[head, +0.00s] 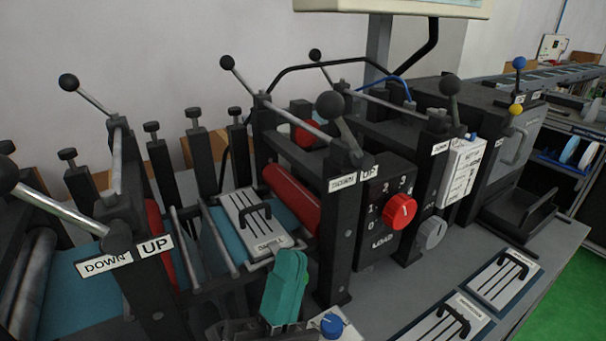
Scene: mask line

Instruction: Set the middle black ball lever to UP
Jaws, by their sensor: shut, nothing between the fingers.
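The middle black ball lever has a black ball (330,104) on a grey rod that rises from its pivot on the middle dark post. It stands steeply and leans left, toward the side of the DOWN label (342,183). The UP label (369,170) is on the right of the same post. My gripper (290,256), with teal fingers, is shut and empty at the bottom centre. In the picture it is below and left of the middle lever, apart from the ball; its depth is hard to judge.
The left ball lever (8,174) lies far over to the left. The right ball lever (449,84) stands nearly upright. A red roller (291,197), a clipped plate (250,220) and a red LOAD dial (400,211) are near the middle post. Thinner black-knobbed levers (68,82) stand behind.

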